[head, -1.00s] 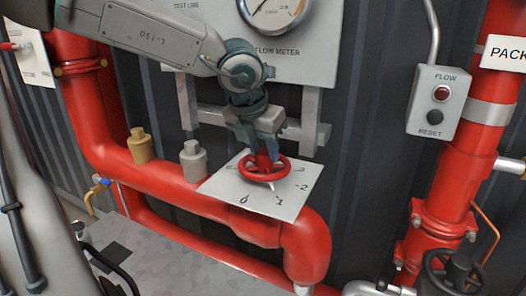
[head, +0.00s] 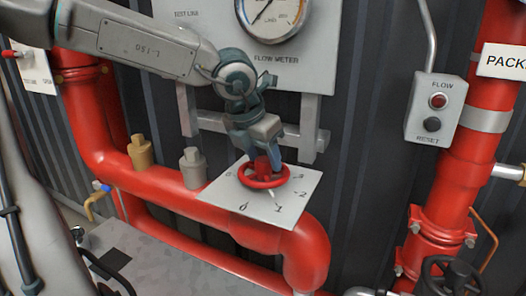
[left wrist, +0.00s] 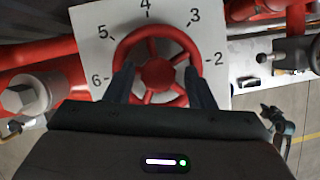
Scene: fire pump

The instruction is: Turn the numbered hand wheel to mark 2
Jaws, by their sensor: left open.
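The red hand wheel (head: 282,181) sits on a white plate (head: 219,189) with numbers around it; it also shows in the left wrist view (left wrist: 157,38). A pale pointer at the wheel's front points close to mark 1 in the head view. Marks 2 to 6 show in the left wrist view. My left gripper (head: 262,161) is open over the wheel. In the left wrist view its two fingers (left wrist: 158,76) stand on either side of the hub, overlapping the rim; contact cannot be told. My right gripper is out of view.
Red pipes (head: 165,180) run behind and below the plate. A tan valve cap (head: 140,152) and a grey one (head: 194,168) stand to its left. A flow meter (head: 270,15) hangs above. A reset box (head: 435,107) and a black wheel (head: 452,277) are at right.

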